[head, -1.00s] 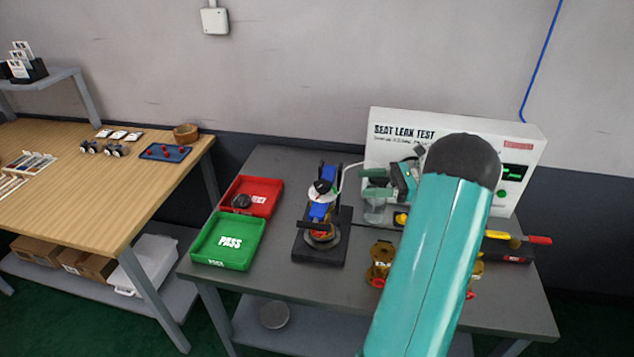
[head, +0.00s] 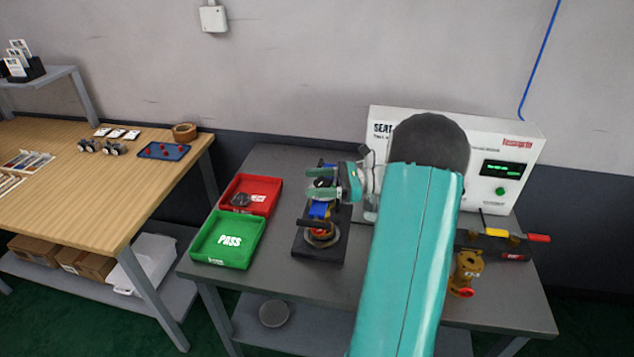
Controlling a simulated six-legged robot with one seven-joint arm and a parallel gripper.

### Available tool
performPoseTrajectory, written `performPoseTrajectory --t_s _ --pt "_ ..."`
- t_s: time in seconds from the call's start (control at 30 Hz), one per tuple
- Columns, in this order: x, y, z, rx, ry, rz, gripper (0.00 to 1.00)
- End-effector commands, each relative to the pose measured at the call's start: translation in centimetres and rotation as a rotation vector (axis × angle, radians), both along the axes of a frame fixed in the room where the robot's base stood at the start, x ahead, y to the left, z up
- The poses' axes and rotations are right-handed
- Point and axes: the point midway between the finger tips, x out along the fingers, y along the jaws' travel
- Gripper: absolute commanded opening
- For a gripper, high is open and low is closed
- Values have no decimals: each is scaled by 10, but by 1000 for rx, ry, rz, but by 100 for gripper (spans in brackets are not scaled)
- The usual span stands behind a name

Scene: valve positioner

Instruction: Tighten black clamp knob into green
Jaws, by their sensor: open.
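The clamp fixture stands mid-table on a black base (head: 306,246), with a blue upright part (head: 319,209) and a round part with an orange-red ring (head: 320,235) low in front. My gripper (head: 322,186) is open over the top of the fixture, coming in from the right with its teal fingers pointing left. The fingers cover the fixture's top, where the black knob would be, so I cannot make the knob out. I cannot tell whether the fingers touch anything. No green mark on the clamp can be made out.
A red tray (head: 262,188) holding a dark round part and a green PASS tray (head: 210,247) lie left of the fixture. A white seat leak test box (head: 513,148) stands behind my arm. A brass valve (head: 466,270) stands right, by the table's front.

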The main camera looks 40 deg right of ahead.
Motion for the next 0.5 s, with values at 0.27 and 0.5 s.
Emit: performPoseTrajectory --t_s 0.27,0.5 --pt "1 1 0 0 0 -1 58" --pt "1 1 0 0 0 -1 16"
